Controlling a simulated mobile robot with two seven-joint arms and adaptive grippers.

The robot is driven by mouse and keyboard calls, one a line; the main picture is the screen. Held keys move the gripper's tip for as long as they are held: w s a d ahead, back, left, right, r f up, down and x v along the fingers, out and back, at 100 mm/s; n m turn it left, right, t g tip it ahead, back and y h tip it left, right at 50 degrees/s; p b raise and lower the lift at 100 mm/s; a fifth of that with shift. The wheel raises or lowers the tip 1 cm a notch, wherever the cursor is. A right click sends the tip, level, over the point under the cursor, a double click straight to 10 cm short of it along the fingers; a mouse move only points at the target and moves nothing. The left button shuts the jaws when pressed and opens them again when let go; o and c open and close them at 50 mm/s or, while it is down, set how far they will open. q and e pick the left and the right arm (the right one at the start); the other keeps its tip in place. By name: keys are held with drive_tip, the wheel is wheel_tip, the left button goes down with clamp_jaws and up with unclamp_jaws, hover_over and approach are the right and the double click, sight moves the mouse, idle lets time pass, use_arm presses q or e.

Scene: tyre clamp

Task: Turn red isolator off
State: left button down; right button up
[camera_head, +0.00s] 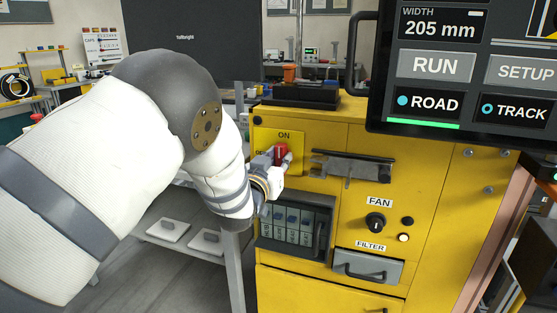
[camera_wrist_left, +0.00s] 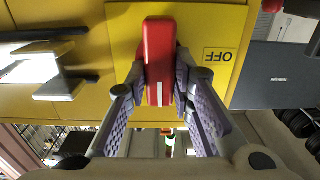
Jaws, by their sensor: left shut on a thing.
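The red isolator handle (camera_head: 281,153) is on a yellow plate (camera_head: 293,137) at the upper left of the yellow cabinet. It stands upright, just below the ON label (camera_head: 284,135). The OFF label is mostly hidden behind my gripper in the head view, but reads clearly, upside down, in the left wrist view (camera_wrist_left: 220,55). My left gripper (camera_head: 277,157) is shut on the handle. In the left wrist view its fingers (camera_wrist_left: 160,85) lie on both sides of the red handle (camera_wrist_left: 158,55), whose white mark shows. My right gripper is out of view.
A metal latch bar (camera_head: 352,166) sticks out right of the handle. Below are a breaker box (camera_head: 325,232), a FAN knob (camera_head: 375,222) and a FILTER drawer (camera_head: 367,267). A large screen (camera_head: 470,70) overhangs the cabinet's upper right.

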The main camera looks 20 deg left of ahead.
use_arm(q)
drive_tip(key=shift+n, duration=0.3)
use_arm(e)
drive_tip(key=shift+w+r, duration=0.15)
use_arm(q)
drive_tip(key=n+p, duration=0.1)
drive_tip(key=n, duration=0.2)
drive_tip(key=shift+a, duration=0.15)
drive_tip(key=n, duration=0.4)
drive_tip(key=shift+a+f, duration=0.1)
drive_tip(key=shift+f, duration=0.05)
drive_tip(key=n, duration=0.5)
drive_tip(key=shift+a+f, duration=0.1)
drive_tip(key=shift+f, duration=0.15)
drive_tip(key=n, duration=0.4)
drive_tip(key=shift+f+n, duration=0.15)
drive_tip(key=shift+n, duration=0.25)
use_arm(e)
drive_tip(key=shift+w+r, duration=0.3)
use_arm(q)
drive_tip(key=shift+n, duration=0.3)
drive_tip(key=c, duration=1.4)
unclamp_jaws()
